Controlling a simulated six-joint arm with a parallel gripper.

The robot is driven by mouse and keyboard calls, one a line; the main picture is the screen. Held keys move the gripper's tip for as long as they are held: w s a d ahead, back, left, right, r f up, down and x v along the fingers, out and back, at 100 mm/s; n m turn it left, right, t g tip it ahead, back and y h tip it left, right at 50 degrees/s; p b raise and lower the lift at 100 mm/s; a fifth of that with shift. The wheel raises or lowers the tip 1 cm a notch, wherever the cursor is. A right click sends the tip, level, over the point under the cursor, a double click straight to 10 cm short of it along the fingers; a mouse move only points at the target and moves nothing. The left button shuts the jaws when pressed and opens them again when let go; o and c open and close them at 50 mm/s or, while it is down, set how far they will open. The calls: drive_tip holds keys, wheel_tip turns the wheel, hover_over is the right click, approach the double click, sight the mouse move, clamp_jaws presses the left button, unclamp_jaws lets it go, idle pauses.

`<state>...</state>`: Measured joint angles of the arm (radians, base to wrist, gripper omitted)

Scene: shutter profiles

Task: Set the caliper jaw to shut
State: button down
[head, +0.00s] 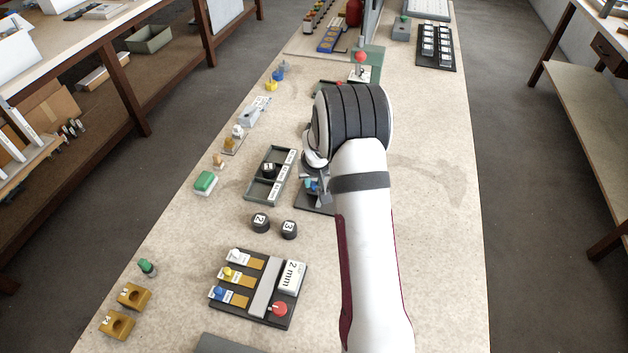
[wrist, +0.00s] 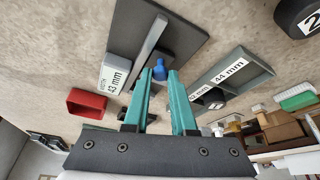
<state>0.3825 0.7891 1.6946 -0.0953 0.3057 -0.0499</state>
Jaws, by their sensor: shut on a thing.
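The caliper is a dark plate (wrist: 190,38) with a grey bar (wrist: 148,52) across it and a white display reading width 43 mm (wrist: 114,73). A blue knob (wrist: 159,70) stands on the plate beside the bar. My gripper (wrist: 161,78) has its teal fingers shut on this blue knob. In the head view my arm covers most of the caliper; a corner of its plate (head: 308,205) and a bit of blue show beside my wrist. The head view mostly hides the fingers.
A grey tray (head: 254,197) with white labels and a black knob lies left of the caliper. Black knobs numbered 2 (head: 260,222) and 3 (head: 289,229) stand nearer. A gauge board (head: 264,318) reading 2 mm lies in front. The bench right of my arm is clear.

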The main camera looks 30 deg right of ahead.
drive_tip(key=shift+d, duration=0.1)
idle(0.7)
drive_tip(key=shift+w+d, duration=1.6)
drive_tip(key=shift+d, duration=0.1)
drive_tip(key=c, duration=0.8)
unclamp_jaws()
drive_tip(key=shift+o, duration=0.2)
drive_tip(key=shift+a, duration=0.1)
drive_tip(key=shift+r, duration=0.1)
drive_tip(key=v, duration=1.5)
drive_tip(key=shift+r, duration=0.3)
drive_tip(key=shift+s, duration=0.1)
